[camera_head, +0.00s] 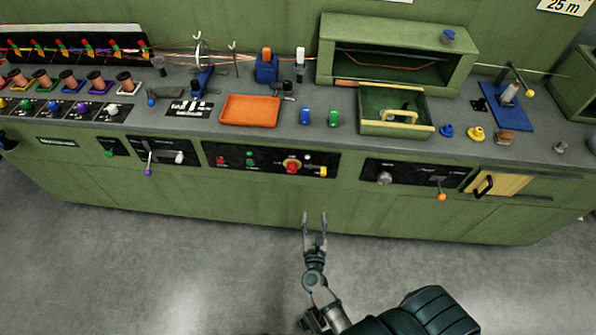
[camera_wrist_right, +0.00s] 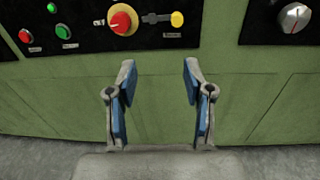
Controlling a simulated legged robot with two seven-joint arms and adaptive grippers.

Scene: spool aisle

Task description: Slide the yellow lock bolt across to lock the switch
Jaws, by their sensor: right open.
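The yellow lock bolt (camera_head: 323,171) sits on the black front panel (camera_head: 227,167), just right of the red rotary switch (camera_head: 292,167) with its yellow surround. In the right wrist view the bolt (camera_wrist_right: 177,19) shows as a yellow knob at the right end of a dark slot, with the red switch (camera_wrist_right: 121,21) to its left. My right gripper (camera_head: 315,217) is open and empty, in front of the cabinet and below the panel. In the right wrist view its fingers (camera_wrist_right: 158,85) are spread below the switch and bolt, apart from both. My left gripper is not in view.
A red button (camera_head: 220,161) and green buttons sit left of the switch. A grey knob (camera_head: 384,178) and an orange-tipped lever (camera_head: 441,196) are on the panel to the right. An orange tray (camera_head: 250,111) and small parts stand on the bench above. The floor in front is clear.

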